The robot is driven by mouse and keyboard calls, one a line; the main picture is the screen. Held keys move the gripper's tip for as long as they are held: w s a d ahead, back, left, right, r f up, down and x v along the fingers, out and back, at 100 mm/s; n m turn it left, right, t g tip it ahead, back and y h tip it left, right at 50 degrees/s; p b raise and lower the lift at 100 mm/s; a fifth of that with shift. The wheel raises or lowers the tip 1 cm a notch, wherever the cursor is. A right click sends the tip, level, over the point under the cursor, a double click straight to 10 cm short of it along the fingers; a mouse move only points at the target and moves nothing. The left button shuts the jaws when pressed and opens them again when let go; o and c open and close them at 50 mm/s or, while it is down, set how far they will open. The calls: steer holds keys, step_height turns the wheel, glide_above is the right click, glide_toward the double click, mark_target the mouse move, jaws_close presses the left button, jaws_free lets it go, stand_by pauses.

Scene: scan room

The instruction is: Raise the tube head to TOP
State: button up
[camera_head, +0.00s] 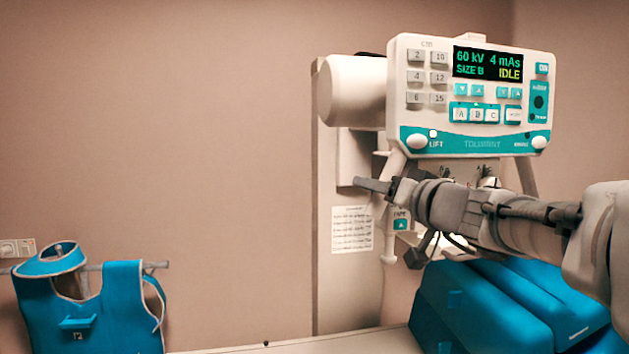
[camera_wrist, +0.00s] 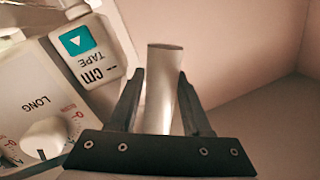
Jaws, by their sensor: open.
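The white tube head (camera_head: 355,90) is a cylinder on a pale upright column (camera_head: 325,200) in the head view. Its control panel (camera_head: 475,135) reads 60 kV, 4 mAs, SIZE B, IDLE, with a white knob marked LIFT (camera_head: 417,141) at lower left. My gripper (camera_head: 373,186) is below the panel, its fingers pointing left towards the column. In the wrist view my gripper (camera_wrist: 160,76) is open, with a pale bar (camera_wrist: 164,62) showing between the fingers; whether they touch it, I cannot tell. I see no readable TOP mark.
A tape unit (camera_wrist: 95,60) with a teal arrow and a dial panel marked LONG (camera_wrist: 25,85) lie left of the fingers. A printed sheet (camera_head: 351,230) hangs on the column. Blue padding (camera_head: 480,300) is below my arm; a blue apron (camera_head: 95,310) hangs at left.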

steer(key=shift+w+a, duration=0.15)
steer(key=shift+w, duration=0.2)
steer(key=shift+c, duration=0.2)
jaws_close()
steer(key=shift+r, duration=0.1)
stand_by(1.1)
